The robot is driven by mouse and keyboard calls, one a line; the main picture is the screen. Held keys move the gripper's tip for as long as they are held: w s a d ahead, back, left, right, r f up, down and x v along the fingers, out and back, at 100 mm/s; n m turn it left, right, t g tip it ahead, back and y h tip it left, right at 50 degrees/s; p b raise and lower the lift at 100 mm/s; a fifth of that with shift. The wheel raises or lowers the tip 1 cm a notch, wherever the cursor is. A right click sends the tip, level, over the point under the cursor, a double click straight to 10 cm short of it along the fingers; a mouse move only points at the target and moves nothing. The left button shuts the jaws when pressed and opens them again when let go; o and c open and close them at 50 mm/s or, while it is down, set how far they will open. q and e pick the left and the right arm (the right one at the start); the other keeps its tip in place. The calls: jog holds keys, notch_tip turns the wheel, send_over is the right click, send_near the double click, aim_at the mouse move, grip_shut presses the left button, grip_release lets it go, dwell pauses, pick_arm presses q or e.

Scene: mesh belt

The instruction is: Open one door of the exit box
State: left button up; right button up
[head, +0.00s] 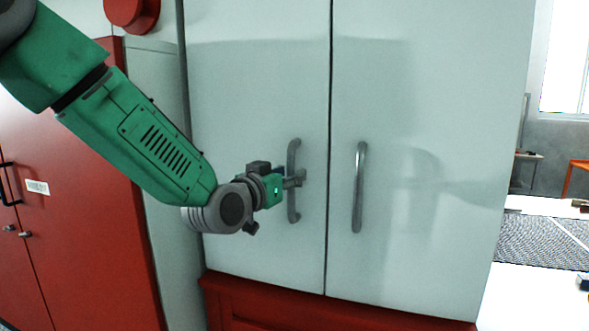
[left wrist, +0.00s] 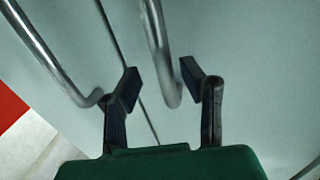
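The exit box (head: 260,80) is a tall pale cabinet with two doors that meet at a vertical seam; both look shut. The left door has a grey bar handle (head: 293,150) and the right door (head: 440,110) has a similar handle (head: 359,187). My left gripper (head: 297,180) is at the left door's handle. In the left wrist view its two dark fingers (left wrist: 162,92) are spread apart, with a bar handle (left wrist: 158,45) showing between them. I cannot tell whether they touch it. Another bar (left wrist: 45,52) runs by the left fingertip. My right gripper is not in view.
A red base (head: 330,308) is under the doors. A red cabinet (head: 85,210) with a black handle stands at the left. A red round part (head: 131,12) is at the top left. A grey mesh belt (head: 540,241) lies at the right, beyond the box.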

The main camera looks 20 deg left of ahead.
pick_arm(q)
jog(key=shift+x, duration=0.85)
jog(key=shift+w+a+f, duration=0.1)
jog(key=shift+w+a, duration=0.2)
jog(key=shift+a, duration=0.1)
jog(key=shift+d, duration=0.25)
grip_shut()
jog(key=shift+s, duration=0.1)
